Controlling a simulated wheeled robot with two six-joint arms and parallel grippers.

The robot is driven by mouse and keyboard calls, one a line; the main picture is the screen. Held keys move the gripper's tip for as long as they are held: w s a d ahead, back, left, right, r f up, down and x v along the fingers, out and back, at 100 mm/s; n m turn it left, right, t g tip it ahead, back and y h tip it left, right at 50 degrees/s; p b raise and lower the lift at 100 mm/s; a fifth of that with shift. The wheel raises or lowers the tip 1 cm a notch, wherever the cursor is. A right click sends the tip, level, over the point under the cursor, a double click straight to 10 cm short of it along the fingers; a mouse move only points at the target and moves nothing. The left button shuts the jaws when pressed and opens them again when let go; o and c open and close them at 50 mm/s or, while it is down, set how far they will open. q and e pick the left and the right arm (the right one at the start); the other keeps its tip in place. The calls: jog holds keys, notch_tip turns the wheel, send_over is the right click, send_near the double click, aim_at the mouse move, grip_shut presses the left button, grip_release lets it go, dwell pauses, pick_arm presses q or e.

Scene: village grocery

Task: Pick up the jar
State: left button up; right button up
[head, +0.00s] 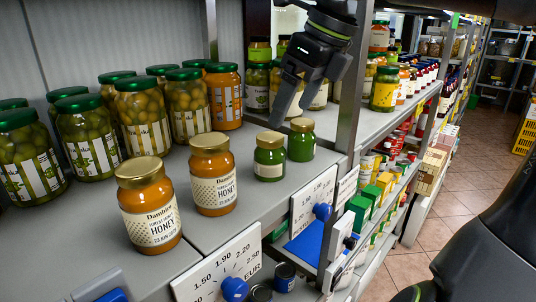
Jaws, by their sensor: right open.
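Several jars stand on the grey shelf. Two honey jars with gold lids are in front: one nearer (149,205) and one just behind it to the right (213,175). Large green-lidded jars of pickles (88,138) fill the back left. My right gripper (294,108) hangs from the top, open and empty, pointing down above and behind the small green jars. I cannot tell which jar is meant. My left gripper is not in view.
A metal shelf post (348,95) stands close right of my right gripper. Price cards with blue knobs (222,272) hang at the shelf's front edge. More stocked shelves (385,90) and a tiled aisle (468,165) lie to the right.

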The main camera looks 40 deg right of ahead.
aim_at(278, 138)
jog(key=p+x, duration=0.1)
jog(key=x, duration=0.5)
jog(key=shift+w+f, duration=0.3)
jog(key=shift+f, duration=0.05)
jog(key=shift+w+f+p, duration=0.25)
jog(key=shift+f+p, duration=0.2)
jog(key=shift+f, duration=0.15)
jog(key=x, duration=0.2)
jog(key=p+x, duration=0.1)
jog(key=shift+w+d+r, duration=0.1)
jog(key=shift+d, duration=0.15)
jog(key=shift+w+a+f, duration=0.15)
jog(key=shift+w+f, duration=0.05)
jog(key=shift+f, duration=0.3)
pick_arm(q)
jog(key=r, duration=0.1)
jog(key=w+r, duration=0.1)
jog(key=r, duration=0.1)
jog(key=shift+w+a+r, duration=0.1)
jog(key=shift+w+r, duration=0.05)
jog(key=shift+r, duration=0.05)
